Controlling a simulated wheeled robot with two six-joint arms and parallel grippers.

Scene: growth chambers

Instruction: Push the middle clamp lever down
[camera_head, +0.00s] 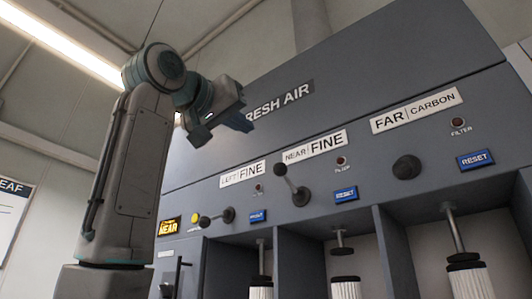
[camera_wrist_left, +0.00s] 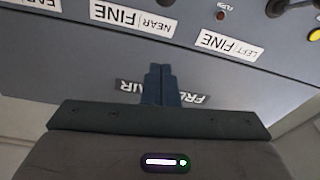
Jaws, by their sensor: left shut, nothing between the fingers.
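The middle clamp lever (camera_head: 291,183) is a dark rod with a round end at each side, under the NEAR FINE label (camera_head: 315,146). It tilts, with its upper end up and to the left. My left gripper (camera_head: 244,123) is up in front of the FRESH AIR sign (camera_head: 283,98), above and left of this lever and apart from it. In the left wrist view its two blue fingers (camera_wrist_left: 161,86) are together and empty. In that view a small dark end shows at the top edge above the NEAR FINE label; I cannot tell if it is the lever. My right gripper is out of view.
The left lever (camera_head: 215,217) sticks out leftward, and the right lever's dark knob (camera_head: 407,167) points toward me. Blue RESET buttons (camera_head: 346,194) sit on the panel. Below are bays with clamp rods above white filters (camera_head: 346,289). The space before the panel is free.

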